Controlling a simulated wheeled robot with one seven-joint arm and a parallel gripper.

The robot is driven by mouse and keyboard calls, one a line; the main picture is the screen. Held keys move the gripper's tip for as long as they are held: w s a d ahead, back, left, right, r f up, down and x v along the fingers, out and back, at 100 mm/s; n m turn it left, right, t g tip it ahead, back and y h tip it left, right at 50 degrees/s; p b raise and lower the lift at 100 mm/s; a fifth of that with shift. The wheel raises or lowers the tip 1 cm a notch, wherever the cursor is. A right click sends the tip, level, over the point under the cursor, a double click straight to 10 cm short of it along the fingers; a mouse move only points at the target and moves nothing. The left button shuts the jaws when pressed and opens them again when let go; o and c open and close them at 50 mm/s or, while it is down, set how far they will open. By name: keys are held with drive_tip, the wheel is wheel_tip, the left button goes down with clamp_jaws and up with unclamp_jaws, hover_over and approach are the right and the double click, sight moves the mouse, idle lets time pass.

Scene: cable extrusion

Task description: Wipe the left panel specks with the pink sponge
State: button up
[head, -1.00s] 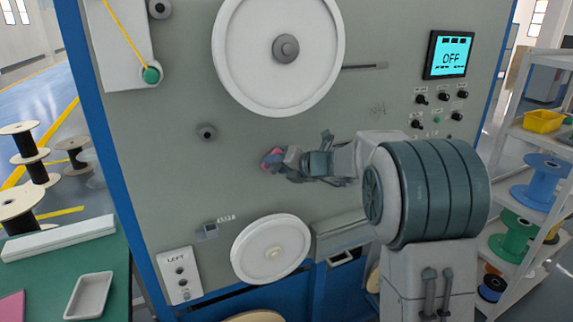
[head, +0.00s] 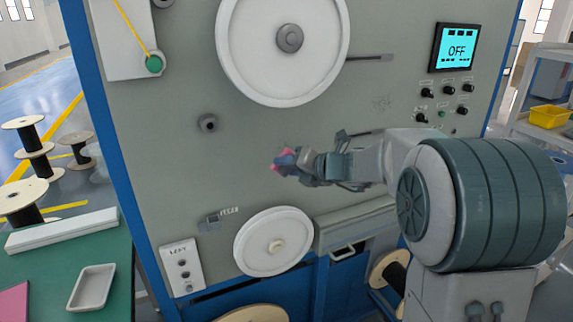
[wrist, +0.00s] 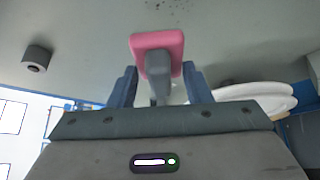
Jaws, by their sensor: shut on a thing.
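The pink sponge (head: 284,157) is at the tip of my gripper (head: 289,163), in front of the grey panel (head: 170,95). In the wrist view the pink sponge (wrist: 157,40) has a grey grip, and the two blue fingers of my gripper (wrist: 160,88) are shut on it. Dark specks (wrist: 178,4) show at the top edge of the wrist view, beyond the sponge. Sponge and specks are apart in that picture. Contact with the panel cannot be told. A faint dark speckled patch (head: 382,102) also shows on the panel's right side in the head view.
A large white wheel (head: 283,45) and a smaller one (head: 273,241) stand out from the panel. A dark roller knob (head: 208,123) sits left of my gripper. A LEFT-marked switch plate (head: 182,268) is lower left. A green table (head: 50,270) stands at left.

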drive_tip(key=shift+s+d, duration=0.1)
drive_tip(key=shift+s, duration=0.1)
drive_tip(key=shift+s+d, duration=0.3)
drive_tip(key=shift+s, duration=0.4)
drive_tip(key=shift+s+d, duration=0.25)
drive_tip(key=shift+s, duration=0.4)
drive_tip(key=shift+w, duration=0.15)
drive_tip(key=w, duration=0.1)
drive_tip(key=w+a+p, duration=0.1)
drive_tip(key=w, duration=0.1)
drive_tip(key=w+a+p, duration=0.1)
drive_tip(key=shift+w+r, duration=0.15)
drive_tip(key=shift+w, duration=0.2)
drive_tip(key=shift+w+a+p, duration=0.3)
drive_tip(key=shift+w+p, duration=0.05)
drive_tip(key=shift+w, duration=0.55)
drive_tip(key=shift+w+a+p, duration=0.35)
drive_tip(key=shift+w+p, duration=0.1)
drive_tip(key=shift+w, duration=0.45)
